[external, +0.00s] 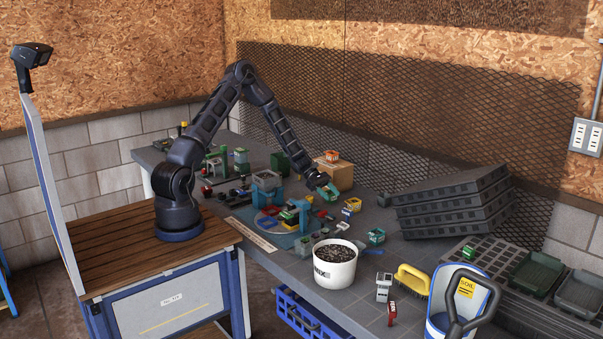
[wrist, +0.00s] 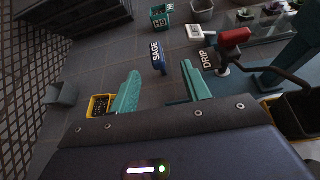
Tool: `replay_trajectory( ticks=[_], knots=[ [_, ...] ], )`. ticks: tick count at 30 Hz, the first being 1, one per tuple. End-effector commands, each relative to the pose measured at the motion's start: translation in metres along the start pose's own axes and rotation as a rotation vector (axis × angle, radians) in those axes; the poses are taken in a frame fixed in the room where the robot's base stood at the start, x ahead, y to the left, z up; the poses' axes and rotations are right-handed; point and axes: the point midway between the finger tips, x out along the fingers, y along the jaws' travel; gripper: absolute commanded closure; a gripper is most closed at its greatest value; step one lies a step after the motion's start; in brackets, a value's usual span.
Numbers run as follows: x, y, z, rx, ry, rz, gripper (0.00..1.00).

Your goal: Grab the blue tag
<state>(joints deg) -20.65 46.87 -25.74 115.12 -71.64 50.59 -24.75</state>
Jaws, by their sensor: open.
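A blue tag with white letters reading SAGE (wrist: 157,58) is in the wrist view, just beyond and between my fingertips. My gripper (wrist: 162,70) is open, with teal fingers apart and nothing between them. In the external view my gripper (external: 330,191) hangs over the workbench, behind the white bucket. A darker tag reading DRIP (wrist: 207,60) lies right of the SAGE tag, by the right finger. I cannot pick out the SAGE tag clearly in the external view.
A yellow-rimmed pot (wrist: 99,105) is close to my left finger. A red-topped object (wrist: 234,38) and a dark rod are to the right. A white bucket of soil (external: 335,263) and stacked black trays (external: 455,205) stand on the bench. Bare grey bench lies left of the SAGE tag.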

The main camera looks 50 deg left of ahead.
Motion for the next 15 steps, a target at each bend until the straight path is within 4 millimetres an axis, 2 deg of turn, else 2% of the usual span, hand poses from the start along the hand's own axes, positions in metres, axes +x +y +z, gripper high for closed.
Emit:
replay_trajectory(
  ticks=[3, 10, 15],
  knots=[
    [0.007, 0.004, -0.009, -0.043, -0.024, 0.014, 0.53],
    [0.018, 0.007, -0.012, -0.061, -0.034, 0.021, 0.53],
    [0.04, 0.007, -0.011, -0.061, -0.033, 0.02, 0.53]
  ],
)
